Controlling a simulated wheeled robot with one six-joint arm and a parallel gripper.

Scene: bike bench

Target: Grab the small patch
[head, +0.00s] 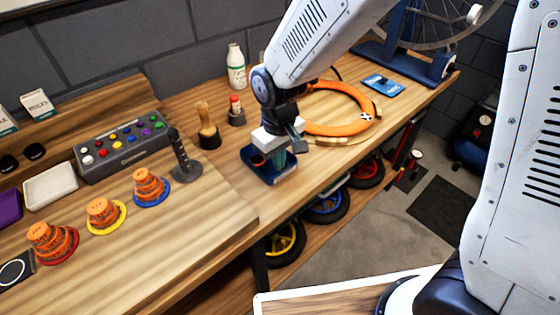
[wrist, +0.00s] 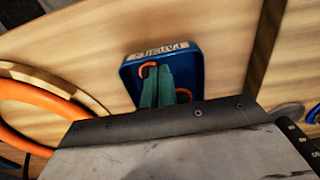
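A blue tray (head: 270,178) stands on the bench below my gripper (head: 282,160). In the wrist view the blue tray (wrist: 194,62) has a pale label, upside down and hard to read. Two orange rounded pieces, perhaps patches, lie in it: one (wrist: 146,68) at the fingertips and one (wrist: 184,95) right of the fingers. Both are partly hidden, and I cannot tell which is the small patch. My gripper (wrist: 158,78) reaches into the tray with its teal fingers close together. Whether anything is between them is not visible.
An orange tyre ring (head: 338,128) lies behind the tray, with a blue card (head: 383,84) beyond. A brush in a dark holder (head: 208,137), a small red-capped bottle (head: 236,108) and a black upright handle (head: 182,160) stand to the left. The bench's front edge is close to the tray.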

